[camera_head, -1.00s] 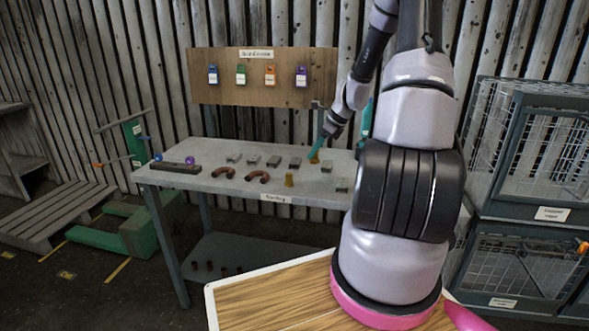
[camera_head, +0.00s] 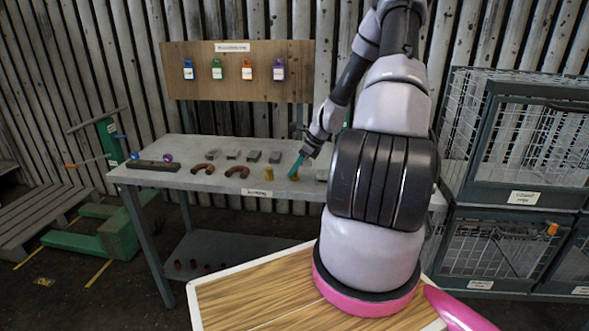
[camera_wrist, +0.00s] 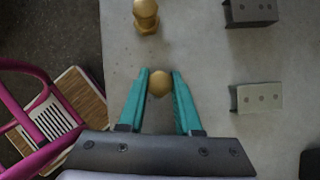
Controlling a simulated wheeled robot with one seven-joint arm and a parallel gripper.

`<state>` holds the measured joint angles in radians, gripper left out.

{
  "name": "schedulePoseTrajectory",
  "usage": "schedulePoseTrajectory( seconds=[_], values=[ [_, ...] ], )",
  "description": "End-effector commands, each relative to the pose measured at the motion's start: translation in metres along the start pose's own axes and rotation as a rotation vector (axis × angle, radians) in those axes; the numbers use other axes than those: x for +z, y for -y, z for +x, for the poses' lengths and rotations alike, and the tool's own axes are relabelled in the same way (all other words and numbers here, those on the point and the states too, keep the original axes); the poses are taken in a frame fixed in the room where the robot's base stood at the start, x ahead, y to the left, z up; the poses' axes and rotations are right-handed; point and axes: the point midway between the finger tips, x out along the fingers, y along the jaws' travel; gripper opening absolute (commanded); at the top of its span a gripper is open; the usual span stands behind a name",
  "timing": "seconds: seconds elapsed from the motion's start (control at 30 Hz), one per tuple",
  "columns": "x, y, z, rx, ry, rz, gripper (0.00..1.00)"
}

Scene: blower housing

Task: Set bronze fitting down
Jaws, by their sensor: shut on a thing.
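My gripper (camera_wrist: 159,90) has teal fingers shut on a bronze fitting (camera_wrist: 159,83), whose rounded top shows between the fingertips in the wrist view. In the head view, my gripper (camera_head: 297,168) is low over the right part of the grey worktable (camera_head: 215,184), and the held fitting (camera_head: 293,178) shows just below its tips. I cannot tell whether the held fitting touches the tabletop. A second bronze fitting (camera_head: 268,173) stands upright on the table, left of the gripper; it also shows in the wrist view (camera_wrist: 146,15), apart from the fingers.
Several grey blocks (camera_head: 254,157) lie in a row behind. Two brown curved pipes (camera_head: 239,173) and a dark bar (camera_head: 153,165) lie to the left. In the wrist view, grey blocks (camera_wrist: 258,97) lie right of the gripper. Wire cages (camera_head: 520,150) stand at the right.

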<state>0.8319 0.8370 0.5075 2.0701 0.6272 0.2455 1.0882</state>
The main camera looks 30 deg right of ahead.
Motion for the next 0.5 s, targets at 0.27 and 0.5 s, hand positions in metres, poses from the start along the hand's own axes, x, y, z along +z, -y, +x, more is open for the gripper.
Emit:
schedulePoseTrajectory(
  seconds=[0.27, 0.5],
  values=[
    [-0.0006, -0.0002, 0.0011, 0.001, 0.0, 0.0, 0.63],
    [0.0008, 0.0004, -0.0033, -0.001, 0.0, 0.0, 0.63]
  ],
)
